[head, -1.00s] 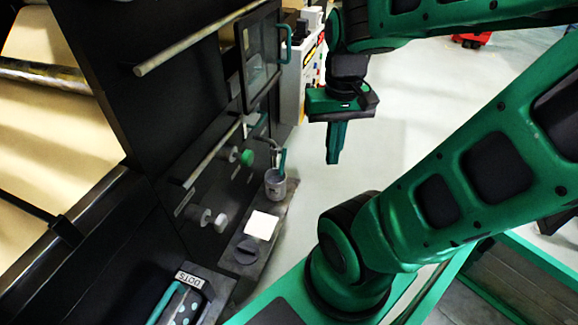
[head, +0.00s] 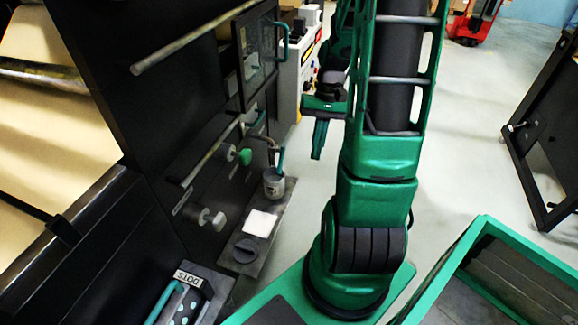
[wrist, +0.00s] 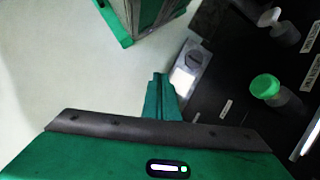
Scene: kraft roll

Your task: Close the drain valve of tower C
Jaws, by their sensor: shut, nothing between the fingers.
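On the black machine panel (head: 150,130) are a green round knob (head: 245,157) and a pale grey round knob (head: 219,222) on short stems. I cannot tell which fitting is the drain valve of tower C. A small spout (head: 270,144) juts from the panel above a grey cup (head: 273,182). My gripper (head: 317,155) is shut and empty, pointing down, right of the panel and apart from both knobs; its fingers (wrist: 160,90) show in the wrist view.
A long rail (head: 205,160) and a bar (head: 190,42) stick out from the panel. A low ledge (head: 238,264) holds the cup, a white pad (head: 260,223) and a dark dial (head: 252,250). A glazed door (head: 259,55) stands beyond. Pale floor (head: 470,120) is open at right.

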